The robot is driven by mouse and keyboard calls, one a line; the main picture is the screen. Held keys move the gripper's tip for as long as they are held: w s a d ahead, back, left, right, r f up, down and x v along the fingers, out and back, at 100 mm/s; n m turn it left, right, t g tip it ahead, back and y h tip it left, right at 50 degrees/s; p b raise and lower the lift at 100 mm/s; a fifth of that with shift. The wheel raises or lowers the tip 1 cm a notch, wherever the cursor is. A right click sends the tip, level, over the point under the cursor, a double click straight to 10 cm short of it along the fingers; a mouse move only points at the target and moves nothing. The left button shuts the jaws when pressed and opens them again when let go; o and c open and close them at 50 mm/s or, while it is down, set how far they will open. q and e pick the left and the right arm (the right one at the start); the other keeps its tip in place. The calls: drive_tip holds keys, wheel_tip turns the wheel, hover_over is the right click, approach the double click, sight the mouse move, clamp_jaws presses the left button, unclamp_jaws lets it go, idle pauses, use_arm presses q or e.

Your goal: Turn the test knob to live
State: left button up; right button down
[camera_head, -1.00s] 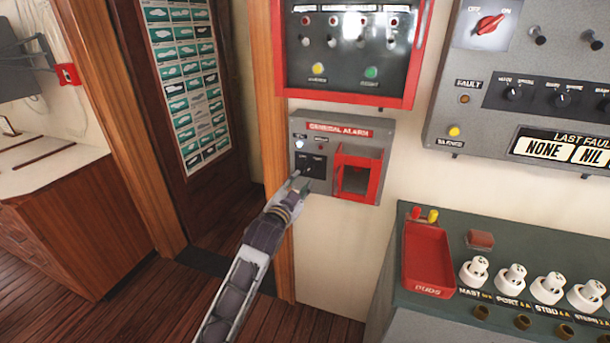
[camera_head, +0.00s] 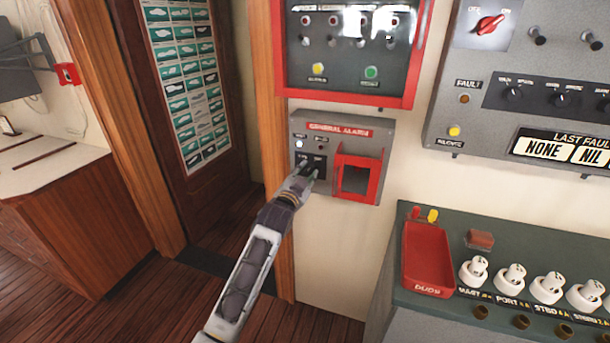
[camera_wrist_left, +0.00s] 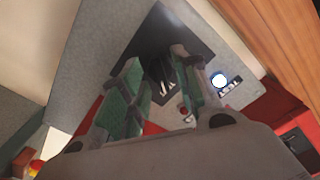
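The general alarm panel (camera_head: 340,123) is a grey box on the wall. The black square plate with the test knob is at its lower left, and my left gripper (camera_head: 307,178) is in front of it. In the left wrist view the black plate (camera_wrist_left: 172,30) shows with the dark knob (camera_wrist_left: 161,72) between my two green-padded fingers. The left gripper (camera_wrist_left: 160,95) looks open around the knob, with a gap between the fingers; contact cannot be told. The knob's setting cannot be read. My right gripper is not in view.
A red open-fronted frame (camera_head: 357,174) sits on the panel, right of the plate. A red-framed panel (camera_head: 345,98) hangs above. A console with a red tray (camera_head: 428,262) and several white knobs stands at right. A wooden post (camera_head: 272,100) is close at left.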

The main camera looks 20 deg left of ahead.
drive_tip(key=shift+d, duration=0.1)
use_arm(q)
clamp_jaws()
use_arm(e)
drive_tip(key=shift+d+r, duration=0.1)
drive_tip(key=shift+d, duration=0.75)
